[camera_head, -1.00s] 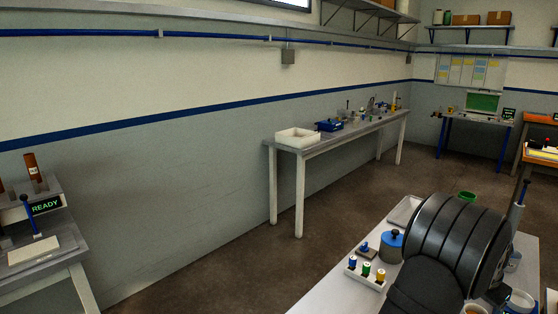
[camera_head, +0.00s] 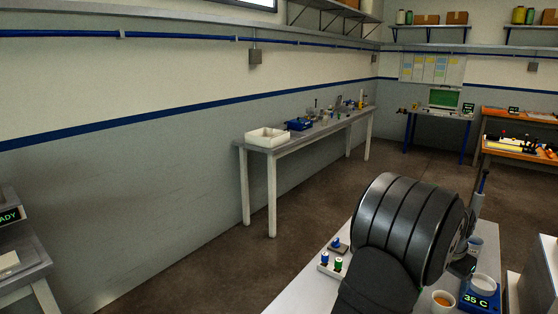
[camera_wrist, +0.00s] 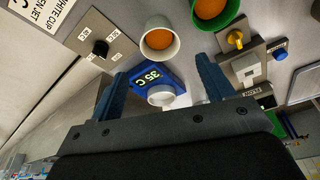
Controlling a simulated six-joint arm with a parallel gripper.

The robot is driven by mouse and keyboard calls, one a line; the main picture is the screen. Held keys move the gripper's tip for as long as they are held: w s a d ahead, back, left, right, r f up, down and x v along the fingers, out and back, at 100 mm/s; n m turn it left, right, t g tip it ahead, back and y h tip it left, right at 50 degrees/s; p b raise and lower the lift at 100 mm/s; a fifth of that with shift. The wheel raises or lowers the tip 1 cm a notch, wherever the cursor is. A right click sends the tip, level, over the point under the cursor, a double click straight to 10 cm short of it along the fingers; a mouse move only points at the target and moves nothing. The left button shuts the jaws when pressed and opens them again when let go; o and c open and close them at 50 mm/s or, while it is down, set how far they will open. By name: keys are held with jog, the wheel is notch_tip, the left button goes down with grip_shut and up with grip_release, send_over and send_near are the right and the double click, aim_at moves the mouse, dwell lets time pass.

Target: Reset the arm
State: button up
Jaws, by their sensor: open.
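My gripper (camera_wrist: 162,66) is open in the wrist view, with one dark blue finger on each side and nothing held between them. A blue heater reading 35 C (camera_wrist: 150,75) shows between and beyond the fingers, with a small white cup (camera_wrist: 161,96) on it. I cannot tell how far the fingers are from the heater. In the head view my black arm covers much of the near table (camera_head: 290,296), and the fingers cannot be made out. The heater (camera_head: 474,300) shows there right of the arm.
A white cup of orange liquid (camera_wrist: 158,41) and a green cup (camera_wrist: 232,10) stand near the fingers. A grey box with a black knob (camera_wrist: 100,47) is at the left. Small bottles (camera_head: 331,262) stand left of my arm. A long bench (camera_head: 262,143) runs along the wall.

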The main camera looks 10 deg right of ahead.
aim_at(444, 298)
jog(key=x, duration=0.9)
jog(key=shift+d+f, duration=0.15)
jog(key=shift+f, duration=0.15)
notch_tip(444, 298, up, 4)
jog(key=shift+f, duration=0.1)
jog(key=s+d+r, duration=0.2)
jog(key=s+r, duration=0.6)
jog(key=s, duration=0.4)
jog(key=w+d+r, duration=0.2)
jog(key=w+d, duration=0.1)
jog(key=d, duration=1.2)
jog(key=w+f, duration=0.3)
jog(key=w, duration=0.4)
jog(key=shift+f, duration=0.15)
jog(key=s+r, duration=0.4)
jog(key=s, duration=0.2)
jog(key=s+a+f, duration=0.1)
jog(key=a, duration=0.5)
jog(key=shift+s+a, duration=0.2)
jog(key=shift+a, duration=0.2)
